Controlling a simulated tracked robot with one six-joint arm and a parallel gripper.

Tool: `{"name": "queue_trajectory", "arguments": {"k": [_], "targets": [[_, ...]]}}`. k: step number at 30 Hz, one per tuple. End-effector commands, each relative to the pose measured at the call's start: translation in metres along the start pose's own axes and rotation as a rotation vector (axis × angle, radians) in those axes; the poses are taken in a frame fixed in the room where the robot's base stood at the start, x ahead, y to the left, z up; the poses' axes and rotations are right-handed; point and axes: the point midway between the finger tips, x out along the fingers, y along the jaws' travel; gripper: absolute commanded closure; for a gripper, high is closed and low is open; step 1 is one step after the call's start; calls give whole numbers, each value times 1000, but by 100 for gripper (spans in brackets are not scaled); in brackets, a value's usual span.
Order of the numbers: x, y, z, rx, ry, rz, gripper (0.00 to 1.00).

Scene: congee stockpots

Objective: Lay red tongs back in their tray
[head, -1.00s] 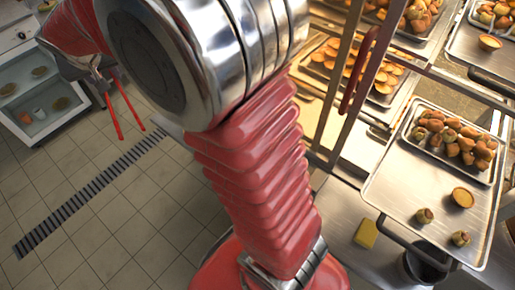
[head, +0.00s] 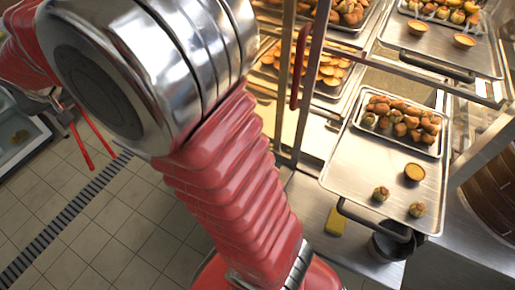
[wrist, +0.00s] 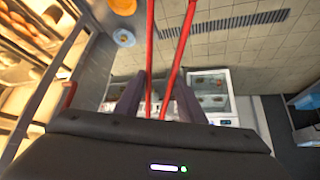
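The red tongs (head: 81,148) hang from my gripper (head: 66,113) at the left of the head view, over the tiled floor. In the wrist view the two red arms of the tongs (wrist: 177,62) run up and away from between the dark fingers of my gripper (wrist: 158,80). The fingers flank the tongs and appear closed on them; the exact contact is hidden. The tongs touch nothing else that I can see. I cannot tell which tray is the tongs' own.
A metal tray (head: 345,160) with pastries juts out at the right, below more laden shelf trays (head: 450,48). A yellow sponge (head: 335,222) and dark pot (head: 390,245) are near it. A floor drain (head: 60,222) crosses open floor. A white case (wrist: 215,110) shows in the wrist view.

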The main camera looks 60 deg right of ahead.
Motion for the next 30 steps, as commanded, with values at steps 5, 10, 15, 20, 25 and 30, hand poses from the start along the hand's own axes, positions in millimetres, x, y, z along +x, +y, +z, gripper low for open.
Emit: {"name": "queue_trajectory", "arguments": {"k": [5, 10, 15, 20, 25, 30], "targets": [[20, 32, 10, 95, -39, 70, 67], [50, 88, 29, 282, -107, 189, 67], [77, 149, 57, 518, -183, 315, 67], [96, 206, 88, 769, -251, 426, 67], [110, 259, 125, 1043, -311, 523, 67], [118, 304, 161, 1309, -352, 595, 67]]}}
